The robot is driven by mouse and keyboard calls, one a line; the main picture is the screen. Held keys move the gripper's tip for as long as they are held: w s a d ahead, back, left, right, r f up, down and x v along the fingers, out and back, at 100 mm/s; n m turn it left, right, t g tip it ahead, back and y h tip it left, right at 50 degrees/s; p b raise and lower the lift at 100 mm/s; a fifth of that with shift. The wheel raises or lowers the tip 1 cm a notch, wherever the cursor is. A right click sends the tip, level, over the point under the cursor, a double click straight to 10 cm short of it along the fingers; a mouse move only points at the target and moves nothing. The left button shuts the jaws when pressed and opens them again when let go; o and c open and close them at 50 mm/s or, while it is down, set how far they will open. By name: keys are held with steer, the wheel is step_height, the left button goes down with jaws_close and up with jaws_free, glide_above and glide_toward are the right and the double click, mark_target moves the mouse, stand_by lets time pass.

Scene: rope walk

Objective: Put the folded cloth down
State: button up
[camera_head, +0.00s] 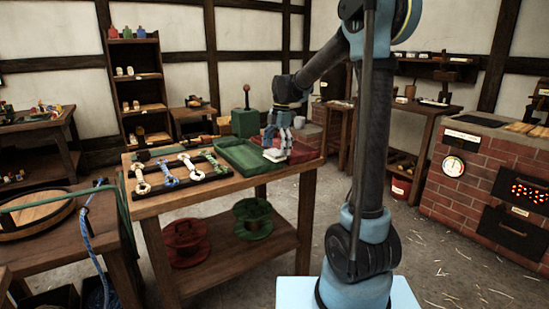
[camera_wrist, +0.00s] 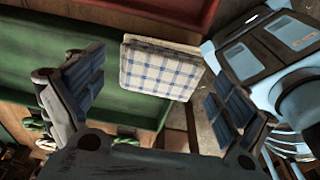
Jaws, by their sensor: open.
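The folded cloth (camera_wrist: 160,70), white with blue checks, lies between the green tray and the red tray in the wrist view. In the head view the cloth (camera_head: 274,155) is a small pale patch on the workbench below my gripper. My gripper (camera_head: 279,138) is open, with its fingers spread on either side of the cloth in the wrist view (camera_wrist: 155,80). The fingers look apart from the cloth. I cannot tell whether the cloth's edge rests on a tray rim.
The workbench (camera_head: 162,205) holds the green tray (camera_head: 238,152), the red tray (camera_head: 303,153) and a dark rack of rope pieces (camera_head: 183,176). Red (camera_head: 185,240) and green (camera_head: 252,217) reels sit on its lower shelf. A brick stove (camera_head: 462,190) stands right.

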steer(key=shift+f, duration=0.5)
steer(key=c, duration=1.1)
steer(key=shift+c, duration=0.2)
